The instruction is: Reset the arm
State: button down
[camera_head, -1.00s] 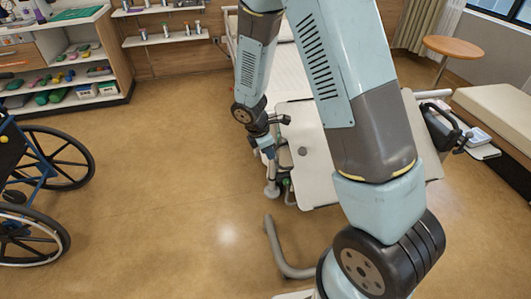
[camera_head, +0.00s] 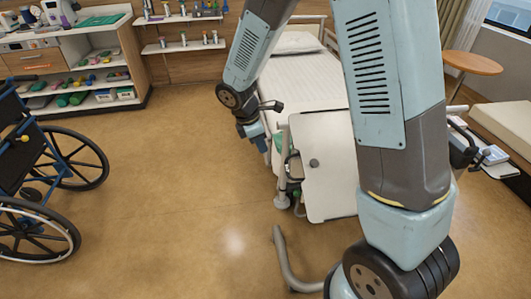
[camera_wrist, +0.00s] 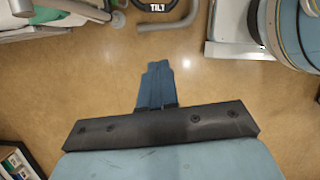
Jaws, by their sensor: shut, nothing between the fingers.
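My arm reaches out over the floor in the head view, its upper links crossing the middle and right of the picture. My gripper (camera_head: 264,146) hangs from the dark wrist, fingers pointing down, just left of the white overbed table top (camera_head: 325,190). In the wrist view, the gripper's blue fingers (camera_wrist: 155,68) are together with nothing between them, above bare floor. The table's far right part is hidden behind my arm.
A bed (camera_head: 305,80) stands behind the table. A table-base tube (camera_head: 285,262) lies low in front. A wheelchair (camera_head: 40,185) stands left, shelves (camera_head: 85,85) behind it. A round table (camera_head: 472,62) is at right. Floor between wheelchair and table is clear.

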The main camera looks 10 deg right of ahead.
jog(key=shift+r, duration=0.35)
jog(key=shift+a, duration=0.1)
jog(key=s+d+r+m+t+y, duration=0.1)
jog(key=s+d+r+m, duration=0.2)
jog(key=d+r+m, duration=0.4)
jog(key=s+d+r+m+t+y, duration=0.1)
jog(key=s+d+r+m, duration=0.2)
jog(key=r, duration=0.7)
jog(key=s+d+r+m+t, duration=0.1)
jog(key=s+d+r+m, duration=0.3)
jog(key=s, duration=0.3)
jog(key=s+d+r+m+t+y, duration=0.1)
jog(key=s+d+r+m+t, duration=0.1)
jog(key=s+d+r+m, duration=0.2)
jog(key=shift+s+d+r+m+y, duration=0.3)
jog(key=shift+s+r+m, duration=0.6)
jog(key=shift+s, duration=1)
jog(key=shift+f, duration=0.1)
